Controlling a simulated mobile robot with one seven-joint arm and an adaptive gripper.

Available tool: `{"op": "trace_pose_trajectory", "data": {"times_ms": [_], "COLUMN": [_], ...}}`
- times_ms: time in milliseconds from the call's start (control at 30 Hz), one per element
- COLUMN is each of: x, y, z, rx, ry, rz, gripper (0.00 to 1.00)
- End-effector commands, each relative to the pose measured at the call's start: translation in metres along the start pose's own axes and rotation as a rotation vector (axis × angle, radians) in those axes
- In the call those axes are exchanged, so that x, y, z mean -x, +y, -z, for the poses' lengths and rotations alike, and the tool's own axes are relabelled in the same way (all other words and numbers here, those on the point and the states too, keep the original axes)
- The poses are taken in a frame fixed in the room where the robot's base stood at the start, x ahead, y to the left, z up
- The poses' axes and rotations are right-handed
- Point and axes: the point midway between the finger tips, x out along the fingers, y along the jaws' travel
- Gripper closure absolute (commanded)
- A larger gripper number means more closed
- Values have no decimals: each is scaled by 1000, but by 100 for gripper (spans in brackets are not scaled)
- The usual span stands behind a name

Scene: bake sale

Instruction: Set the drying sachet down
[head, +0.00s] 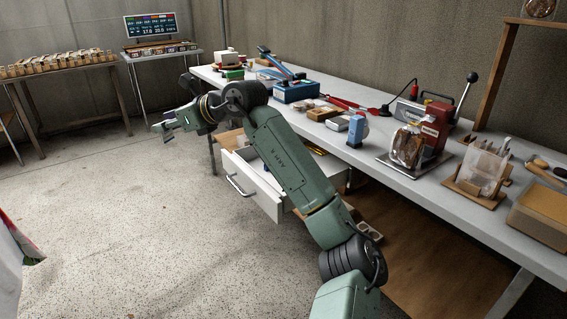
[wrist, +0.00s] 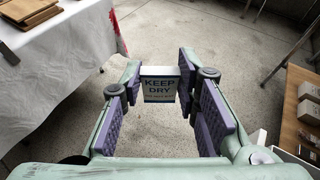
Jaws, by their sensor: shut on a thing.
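The drying sachet (wrist: 160,84) is a small white and blue packet printed "KEEP DRY". In the wrist view it sits between the purple finger pads of my gripper (wrist: 160,100), which is shut on it and holds it up over the bare floor. In the head view my gripper (head: 162,127) is out over the floor, left of the long table. The sachet is too small to make out there.
The long table (head: 435,182) carries a bagged loaf (head: 407,147), a blue device (head: 296,90) and a wooden bag holder (head: 472,188). A white drawer (head: 254,185) stands open below it. Much floor is clear.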

Motion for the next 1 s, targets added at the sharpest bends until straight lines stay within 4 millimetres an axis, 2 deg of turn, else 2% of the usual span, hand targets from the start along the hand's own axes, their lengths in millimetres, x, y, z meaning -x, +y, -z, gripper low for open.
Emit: {"op": "trace_pose_trajectory", "data": {"times_ms": [33, 200, 333, 500, 667, 900, 1000], "x": [19, 76, 118, 155, 165, 149, 146], "y": [-25, -94, -129, -152, -158, -157, -157], "z": [14, 76, 120, 158, 180, 221, 230], "rx": [-29, -105, -158, -204, -222, -224, -221], "ry": [-3, -1, 5, 16, 22, 21, 22], "rz": [51, 235, 359, 465, 501, 503, 503], "gripper": [82, 82, 82, 82, 82, 82, 82]}}
